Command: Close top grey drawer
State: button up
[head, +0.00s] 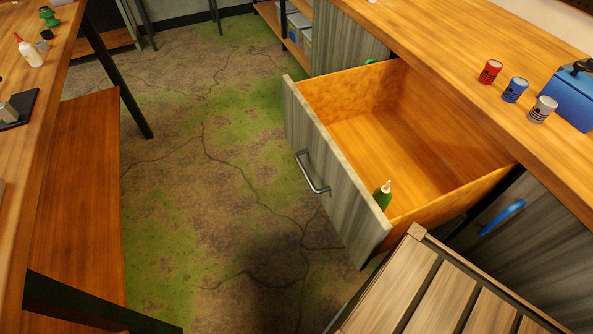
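The top grey drawer (330,165) is pulled far out from under the wooden workbench at the right in the head view. Its front is grey wood grain and carries a silver bar handle (312,172) on the outer face. Its inside is orange-brown wood and mostly empty. A green bottle with a pale tip (383,196) stands inside the drawer, near the front panel's near corner. My gripper is not in view.
A slatted wooden piece (430,290) stands close to the drawer's near side. A grey front with a blue handle (502,218) is right of it. Red, blue and grey cans and a blue box (570,97) sit on the workbench (440,50). Cracked floor (210,190) lies open left of the drawer.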

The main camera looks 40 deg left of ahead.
aim_at(351, 132)
jog(key=l+u, duration=0.1)
jog(key=u, duration=0.3)
jog(key=k+u, duration=0.15)
jog(key=u, duration=0.3)
jog(key=k+l+u, duration=0.1)
jog(key=u, duration=0.3)
jog(key=k+u, duration=0.1)
jog(key=u, duration=0.3)
